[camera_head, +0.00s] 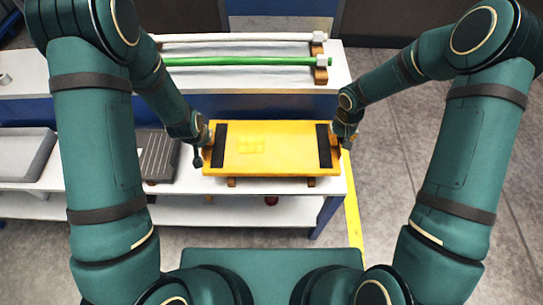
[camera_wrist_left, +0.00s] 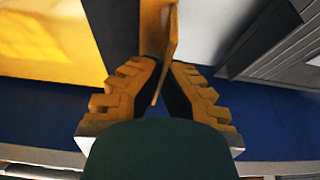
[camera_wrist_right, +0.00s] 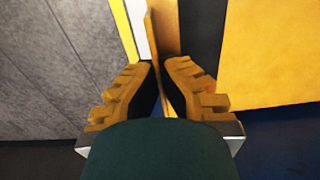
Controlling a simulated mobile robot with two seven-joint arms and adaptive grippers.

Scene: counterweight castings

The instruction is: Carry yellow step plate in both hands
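The yellow step plate (camera_head: 270,148), with a black strip near each end, lies level over wooden blocks at the front of the white bench. I cannot tell whether it touches the blocks. My left gripper (camera_head: 202,150) is at its left end; in the left wrist view the fingers (camera_wrist_left: 165,68) are closed on both sides of the upright end flange (camera_wrist_left: 157,30). My right gripper (camera_head: 345,138) is at its right end; in the right wrist view its fingers (camera_wrist_right: 160,70) close on the other end flange (camera_wrist_right: 164,30). The fingertips are partly hidden in the head view.
The white bench (camera_head: 185,188) has a lower shelf (camera_head: 240,211) and wooden blocks (camera_head: 313,182) beneath the plate. A grey ribbed plate (camera_head: 158,157) lies to the left. Behind are a green bar (camera_head: 255,61) and a white bar (camera_head: 240,38). Open floor (camera_head: 400,160) lies to the right.

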